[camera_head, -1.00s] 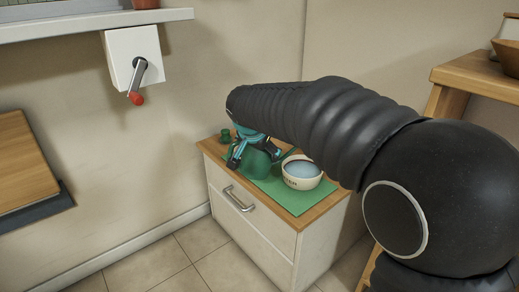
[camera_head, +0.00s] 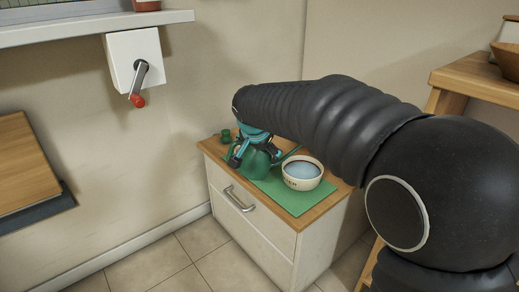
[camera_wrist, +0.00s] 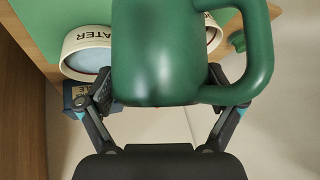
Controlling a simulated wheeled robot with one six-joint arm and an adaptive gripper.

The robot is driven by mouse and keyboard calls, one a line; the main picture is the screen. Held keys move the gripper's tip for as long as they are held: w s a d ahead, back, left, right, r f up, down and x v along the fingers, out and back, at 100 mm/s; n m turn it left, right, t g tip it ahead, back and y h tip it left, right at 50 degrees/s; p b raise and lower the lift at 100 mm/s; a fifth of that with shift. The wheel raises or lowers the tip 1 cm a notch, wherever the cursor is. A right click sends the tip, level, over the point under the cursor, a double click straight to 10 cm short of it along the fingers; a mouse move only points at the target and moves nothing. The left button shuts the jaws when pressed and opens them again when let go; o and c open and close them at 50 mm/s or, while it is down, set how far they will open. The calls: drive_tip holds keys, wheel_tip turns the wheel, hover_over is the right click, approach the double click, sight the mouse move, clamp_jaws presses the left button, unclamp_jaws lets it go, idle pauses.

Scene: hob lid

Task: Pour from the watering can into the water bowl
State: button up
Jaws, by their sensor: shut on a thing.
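The green watering can (camera_head: 258,166) is at the green mat on the low cabinet in the head view. It fills the upper middle of the wrist view (camera_wrist: 158,50), with its handle on the right. My gripper (camera_head: 250,150) is shut on the can, one finger on each side of it in the wrist view (camera_wrist: 160,76). The can's thin spout points right, toward the white water bowl (camera_head: 302,174), which stands just right of the can and holds blue water. The bowl's WATER label shows in the wrist view (camera_wrist: 88,48); the can hides part. I cannot tell whether the can touches the mat.
The green mat (camera_head: 288,199) covers much of the wooden cabinet top. A small green object (camera_head: 226,136) stands at its back left. A white wall box with a red-knobbed crank (camera_head: 135,65) hangs above left. A wooden table (camera_head: 470,80) is at right.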

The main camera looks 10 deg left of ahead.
drive_tip(key=shift+w+d+r+m+g+y+p, duration=0.15)
drive_tip(key=shift+g+y+p, duration=0.2)
drive_tip(key=shift+p, duration=0.4)
drive_tip(key=shift+d+r+m+g+y+p, duration=0.15)
drive_tip(key=shift+g+y+p, duration=0.1)
drive_tip(key=shift+y+p, duration=0.35)
idle(1.1)
drive_tip(key=shift+w+d+m+g+y+b, duration=0.3)
drive_tip(key=shift+g+y+b, duration=0.2)
drive_tip(key=shift+y+b, duration=0.25)
idle(0.7)
drive_tip(key=shift+w+d+r+g+y+b, duration=0.1)
drive_tip(key=shift+d+r+g+y+b, duration=0.1)
drive_tip(key=shift+r+g+y, duration=0.15)
drive_tip(key=shift+w+d+r+g+y+b, duration=0.15)
drive_tip(key=shift+d+r+y, duration=0.1)
drive_tip(key=shift+r, duration=0.2)
idle(1.0)
drive_tip(key=shift+w+d+r+m+y+p, duration=0.1)
drive_tip(key=shift+d+r+m+y+p, duration=0.15)
drive_tip(key=shift+r+y, duration=0.15)
drive_tip(key=shift+w+d+r+m+y+p, duration=0.1)
drive_tip(key=shift+d+r+m+y+p, duration=0.1)
drive_tip(key=shift+r+y, duration=0.15)
idle(1.0)
